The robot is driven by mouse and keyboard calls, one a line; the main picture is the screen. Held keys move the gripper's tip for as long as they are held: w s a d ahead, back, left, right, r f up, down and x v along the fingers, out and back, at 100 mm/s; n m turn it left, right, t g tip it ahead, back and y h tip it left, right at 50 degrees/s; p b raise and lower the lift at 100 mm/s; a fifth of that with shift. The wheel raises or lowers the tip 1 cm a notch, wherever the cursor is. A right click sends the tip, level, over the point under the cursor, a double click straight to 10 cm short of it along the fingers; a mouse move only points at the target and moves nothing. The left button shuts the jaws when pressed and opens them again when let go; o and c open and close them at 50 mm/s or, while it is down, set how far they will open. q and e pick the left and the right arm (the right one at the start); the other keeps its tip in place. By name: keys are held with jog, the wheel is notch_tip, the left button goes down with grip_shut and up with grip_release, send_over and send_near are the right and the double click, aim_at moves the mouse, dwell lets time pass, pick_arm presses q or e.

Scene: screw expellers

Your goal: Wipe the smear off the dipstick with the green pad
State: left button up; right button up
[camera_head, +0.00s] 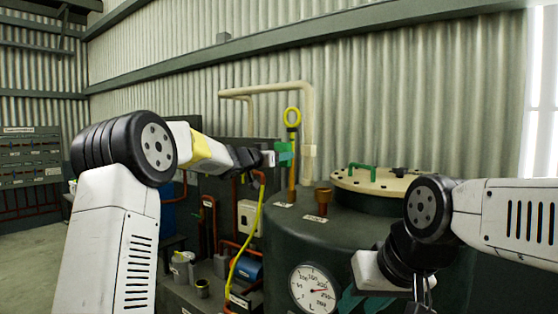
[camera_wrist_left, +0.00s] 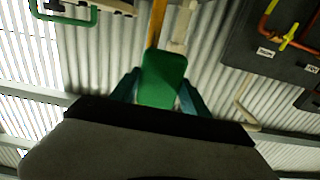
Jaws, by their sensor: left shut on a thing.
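The dipstick (camera_head: 292,118) has a yellow ring handle and stands upright at the left of the dark green tank. Its orange-yellow shaft also shows in the left wrist view (camera_wrist_left: 156,22), running behind the pad's top end. My left gripper (camera_head: 275,157) is shut on the green pad (camera_wrist_left: 162,80). In the head view the pad (camera_head: 285,151) overlaps the shaft below the handle; I cannot tell whether they touch. No smear can be made out. My right gripper (camera_head: 424,286) hangs low over the tank at the right, partly cut off; its finger opening is unclear.
The tank (camera_head: 345,232) carries a round gauge (camera_head: 313,288), a brown cup-shaped fitting (camera_head: 323,198) and a cream lid (camera_head: 375,182) with a green handle. A cream pipe (camera_head: 308,110) rises just behind the dipstick. A yellow hose (camera_head: 245,245) and red pipework stand left.

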pick_arm(q)
jog(key=s+d, duration=0.2)
jog(key=d, duration=0.1)
jog(key=shift+s+d+r, duration=0.2)
jog(key=shift+s+d, duration=0.1)
jog(key=shift+s, duration=0.05)
jog(key=shift+v, duration=3)
jog(key=shift+a, duration=0.15)
jog(key=v, duration=0.3)
jog(key=shift+w, duration=0.1)
